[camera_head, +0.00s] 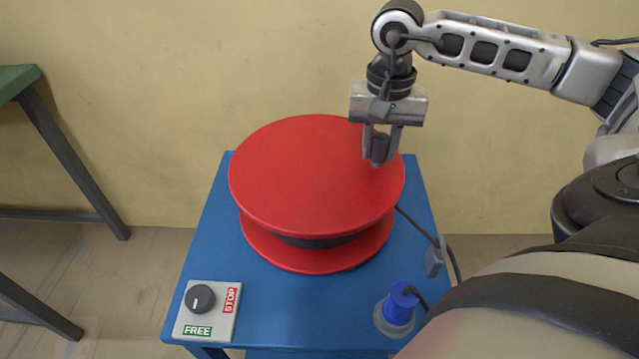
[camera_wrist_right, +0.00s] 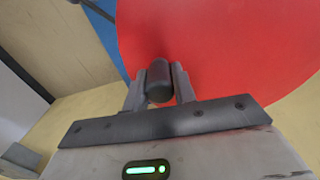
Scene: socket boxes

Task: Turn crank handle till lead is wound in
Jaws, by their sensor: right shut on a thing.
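A red cable reel (camera_head: 300,175) lies flat on a blue table, with a dark core between its two red discs. A dark grey crank handle (camera_head: 380,146) stands up from the top disc near its right edge. My right gripper (camera_head: 379,152) is shut on the handle from above. In the right wrist view the handle (camera_wrist_right: 159,82) sits between the two fingers, with the red disc (camera_wrist_right: 220,50) behind it. A dark lead (camera_head: 418,226) runs from the reel's right side to a grey piece (camera_head: 434,258) at the table's right edge. My left gripper is out of view.
On the blue table (camera_head: 275,310) a switch plate (camera_head: 212,318) with a dark knob, marked FREE and STOP, is at the front left. A blue plug or socket (camera_head: 398,307) is at the front right. A green table (camera_head: 15,80) stands at the far left.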

